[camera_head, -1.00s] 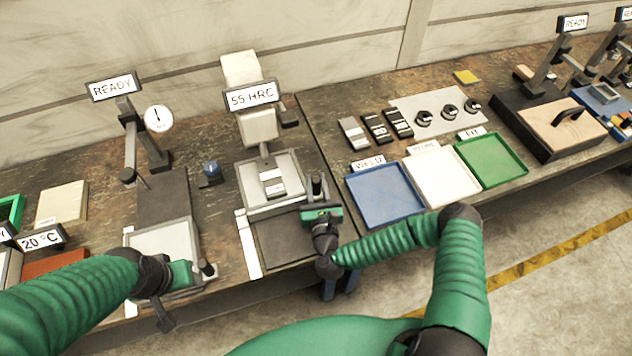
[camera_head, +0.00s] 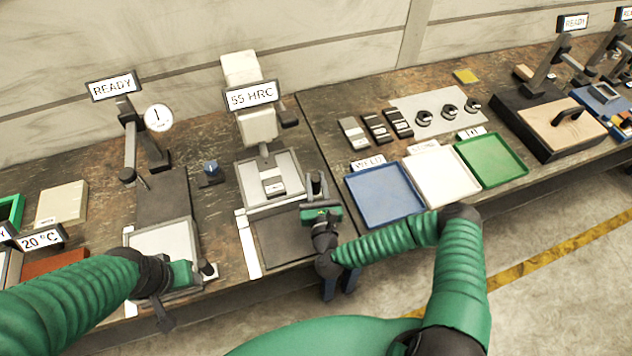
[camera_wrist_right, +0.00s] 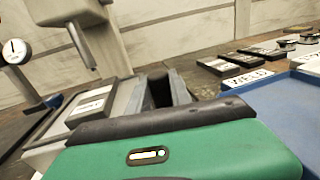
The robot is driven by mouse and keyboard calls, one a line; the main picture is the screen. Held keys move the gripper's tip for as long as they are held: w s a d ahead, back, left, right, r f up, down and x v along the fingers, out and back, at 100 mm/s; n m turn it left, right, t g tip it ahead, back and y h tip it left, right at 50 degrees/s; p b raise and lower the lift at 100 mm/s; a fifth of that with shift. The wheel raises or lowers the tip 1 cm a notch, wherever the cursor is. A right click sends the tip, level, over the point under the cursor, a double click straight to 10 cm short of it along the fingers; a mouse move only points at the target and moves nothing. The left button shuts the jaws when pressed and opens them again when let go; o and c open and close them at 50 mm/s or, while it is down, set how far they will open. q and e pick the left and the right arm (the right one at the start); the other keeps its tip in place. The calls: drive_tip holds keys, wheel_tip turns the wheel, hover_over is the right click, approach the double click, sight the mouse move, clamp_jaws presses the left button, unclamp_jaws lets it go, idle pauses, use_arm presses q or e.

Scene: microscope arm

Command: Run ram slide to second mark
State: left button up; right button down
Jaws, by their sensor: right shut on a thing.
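The grey slide (camera_head: 291,168) lies under the spindle of the tester marked 55 HRC (camera_head: 252,96). A small pale block (camera_head: 273,186) sits on it; the slide also shows in the right wrist view (camera_wrist_right: 118,103). My right gripper (camera_head: 316,186) is at the slide's front right corner, shut on a dark upright handle there that its fingers mostly hide. In the right wrist view its green body fills the bottom. My left gripper (camera_head: 187,274) is at the front of the left stand, beside a dark knob (camera_head: 207,270); its fingers are not clear. I cannot make out slide marks.
A white strip (camera_head: 248,245) runs along the left of the slide's dark bed (camera_head: 285,240). A blue tray (camera_head: 384,195) is close on the right, then white (camera_head: 441,177) and green (camera_head: 491,160) trays. A dial stand (camera_head: 130,150) stands left.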

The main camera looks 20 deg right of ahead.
drive_tip(key=w, duration=0.1)
drive_tip(key=w+b, duration=0.1)
drive_tip(key=w, duration=0.2)
drive_tip(key=shift+f+b, duration=0.25)
drive_tip(key=shift+b, duration=0.15)
drive_tip(key=shift+w+r, duration=0.1)
drive_tip(key=shift+r, duration=0.15)
drive_tip(key=c, duration=1.6)
unclamp_jaws()
drive_tip(key=o, duration=0.4)
drive_tip(key=shift+w, duration=0.15)
